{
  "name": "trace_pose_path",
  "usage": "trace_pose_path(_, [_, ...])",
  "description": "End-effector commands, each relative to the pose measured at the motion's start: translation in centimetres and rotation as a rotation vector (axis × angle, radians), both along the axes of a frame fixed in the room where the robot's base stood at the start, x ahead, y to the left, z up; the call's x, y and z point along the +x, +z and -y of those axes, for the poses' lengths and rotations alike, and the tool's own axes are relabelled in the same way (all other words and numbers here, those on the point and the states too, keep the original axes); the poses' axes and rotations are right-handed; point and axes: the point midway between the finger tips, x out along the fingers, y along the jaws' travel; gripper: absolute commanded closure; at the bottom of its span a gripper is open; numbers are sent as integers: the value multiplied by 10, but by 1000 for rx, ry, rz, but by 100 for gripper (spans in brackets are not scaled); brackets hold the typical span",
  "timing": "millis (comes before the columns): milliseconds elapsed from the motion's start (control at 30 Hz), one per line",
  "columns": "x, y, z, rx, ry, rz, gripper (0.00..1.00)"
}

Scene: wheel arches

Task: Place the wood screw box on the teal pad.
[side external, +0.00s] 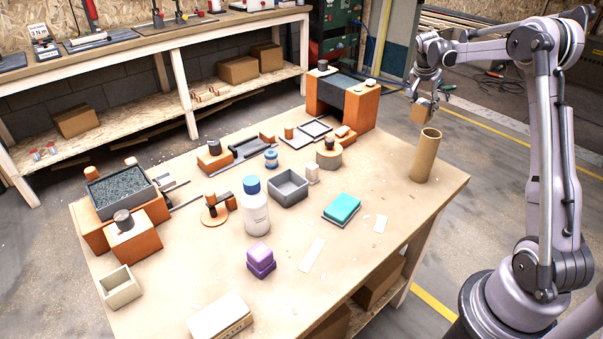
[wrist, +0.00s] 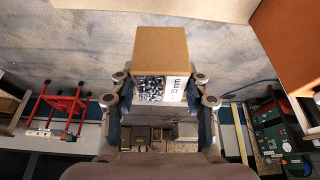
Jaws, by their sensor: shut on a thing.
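My gripper (side external: 432,90) is shut on a small brown cardboard box (side external: 421,111), held in the air above and behind the cardboard tube at the table's right side. In the wrist view the box (wrist: 165,65) sits between the two fingers (wrist: 160,92). Its label shows a picture of screws and partly readable print ending in "mm". The teal pad (side external: 343,207) lies on the table's front right part, on a thin dark base, and its top is bare. The pad does not show in the wrist view.
An upright cardboard tube (side external: 426,155) stands near the right table edge, just below the held box. A white bottle with a blue cap (side external: 255,207), a grey open bin (side external: 288,187) and purple blocks (side external: 261,260) stand left of the pad. An orange arch (side external: 343,98) is at the back.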

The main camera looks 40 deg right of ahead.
Motion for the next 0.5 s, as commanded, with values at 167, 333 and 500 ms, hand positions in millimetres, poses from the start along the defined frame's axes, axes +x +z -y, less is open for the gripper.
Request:
trace_pose_path(167, [-1,17,-63,2,134,0,92])
trace_pose_path(333, [-10,28,-121,4,264,0,92])
trace_pose_path(500, [-28,32,-176,3,394,0,92])
